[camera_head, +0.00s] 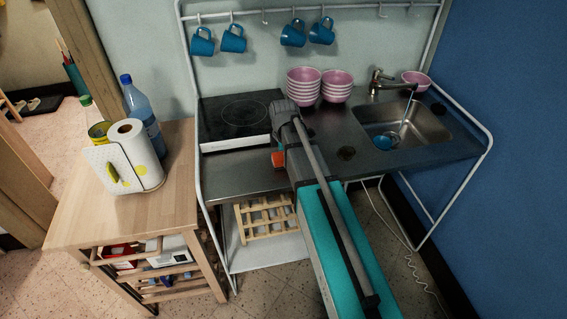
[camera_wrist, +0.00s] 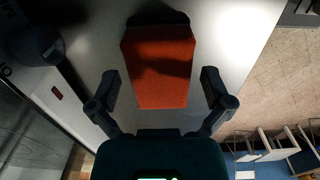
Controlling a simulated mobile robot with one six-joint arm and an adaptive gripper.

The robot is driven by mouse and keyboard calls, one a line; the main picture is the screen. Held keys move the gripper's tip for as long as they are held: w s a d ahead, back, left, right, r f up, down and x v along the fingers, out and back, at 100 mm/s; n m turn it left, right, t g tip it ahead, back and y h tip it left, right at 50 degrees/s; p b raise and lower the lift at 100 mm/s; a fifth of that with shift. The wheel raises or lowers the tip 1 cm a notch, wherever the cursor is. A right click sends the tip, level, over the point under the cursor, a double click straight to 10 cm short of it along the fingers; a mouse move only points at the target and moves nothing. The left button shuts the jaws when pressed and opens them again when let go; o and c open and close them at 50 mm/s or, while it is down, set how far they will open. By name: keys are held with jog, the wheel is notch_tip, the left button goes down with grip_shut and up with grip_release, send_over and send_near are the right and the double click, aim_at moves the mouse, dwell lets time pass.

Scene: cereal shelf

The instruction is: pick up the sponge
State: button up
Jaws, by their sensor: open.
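The sponge (camera_wrist: 160,75) is an orange-red block with a dark band at its far end. In the wrist view it lies on the grey metal counter, upper middle. My gripper (camera_wrist: 162,84) is open, with one finger on each side of the sponge and a visible gap on both sides. I cannot tell how far above the counter the fingertips are. In the head view the sponge (camera_head: 278,159) shows as a small orange patch near the counter's front edge, partly hidden by my arm.
A black hob (camera_head: 240,112) lies left of the sponge. Stacked pink bowls (camera_head: 304,86) stand behind my arm, and the sink (camera_head: 412,122) is to the right. The counter's front edge (camera_wrist: 245,85) is close to the sponge. A wooden trolley (camera_head: 150,205) stands at left.

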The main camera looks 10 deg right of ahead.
dwell(0.6)
jog(key=c, duration=0.8)
